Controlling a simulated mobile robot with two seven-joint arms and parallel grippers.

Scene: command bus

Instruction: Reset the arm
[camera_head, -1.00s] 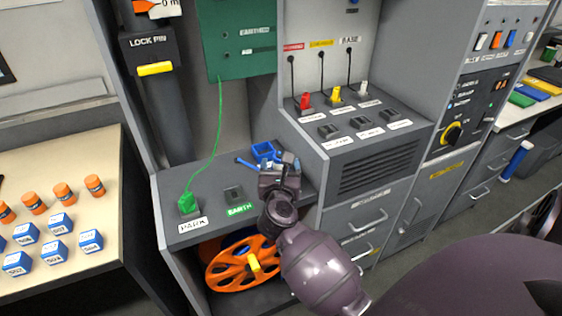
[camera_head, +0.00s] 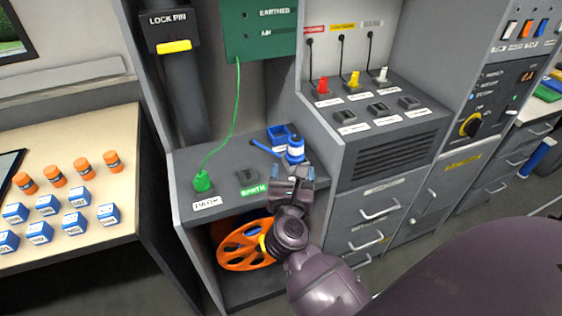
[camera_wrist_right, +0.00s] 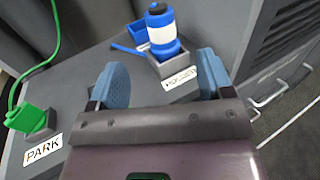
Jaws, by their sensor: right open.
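My right gripper (camera_head: 292,176) is open and empty above the front edge of the grey shelf (camera_head: 224,172). In the right wrist view its two blue fingertips (camera_wrist_right: 158,84) are spread apart. My left gripper is not in view.
A green plug (camera_head: 202,181) with a green cable sits at the PARK label. An empty socket (camera_head: 247,176) is at the EARTH label. A blue tray (camera_head: 278,135) lies behind the bottle. An orange reel (camera_head: 243,246) is below the shelf. A raised console (camera_head: 385,110) stands to the right.

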